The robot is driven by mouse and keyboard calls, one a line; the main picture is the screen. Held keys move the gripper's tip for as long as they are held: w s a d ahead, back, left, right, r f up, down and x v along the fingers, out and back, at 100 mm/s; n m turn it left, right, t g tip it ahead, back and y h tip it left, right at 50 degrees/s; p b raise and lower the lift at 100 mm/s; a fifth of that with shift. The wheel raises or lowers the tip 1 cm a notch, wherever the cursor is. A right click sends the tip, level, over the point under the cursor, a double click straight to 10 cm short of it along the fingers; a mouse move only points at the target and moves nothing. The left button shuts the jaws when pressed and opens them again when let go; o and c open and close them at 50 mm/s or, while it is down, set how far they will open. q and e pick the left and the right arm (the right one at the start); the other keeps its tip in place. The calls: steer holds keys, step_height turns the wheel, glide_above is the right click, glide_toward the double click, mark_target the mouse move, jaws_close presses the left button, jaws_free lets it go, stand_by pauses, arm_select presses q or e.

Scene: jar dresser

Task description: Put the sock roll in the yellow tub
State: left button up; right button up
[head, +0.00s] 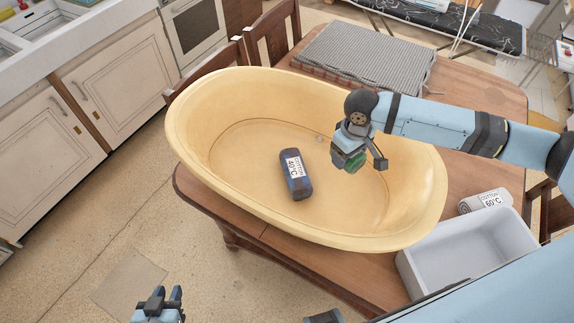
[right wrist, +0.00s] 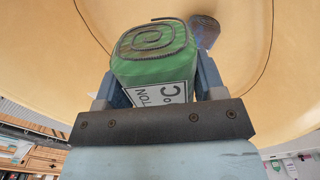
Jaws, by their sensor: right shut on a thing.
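The large yellow tub (head: 235,95) stands on the wooden table. My right gripper (head: 356,158) is shut on a green roll (head: 347,163), held over the right part of the tub. In the right wrist view the green roll (right wrist: 150,62) sits between the fingers, with its spiral end and a partly hidden white label facing the camera. A dark blue roll (head: 297,185) labelled "COTTON 40°C" lies on the tub floor, left of the held roll; it also shows in the right wrist view (right wrist: 204,31). My left gripper (head: 166,298) is open and empty, low over the floor.
A light grey roll (head: 485,201) labelled "COTTON 60°C" lies on the table beside a white bin (head: 425,262). A grey ribbed mat (head: 365,55) lies behind the tub. Wooden chairs (head: 273,35) stand at the table's back left; cabinets (head: 110,75) are farther left.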

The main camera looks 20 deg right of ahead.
glide_above(336, 198)
step_height(336, 198, down, 15)
steer(key=shift+s+r+p, duration=0.1)
steer(key=shift+p, duration=0.35)
steer(key=shift+f, duration=2.5)
steer(key=shift+f, duration=0.15)
steer(key=o, duration=0.9)
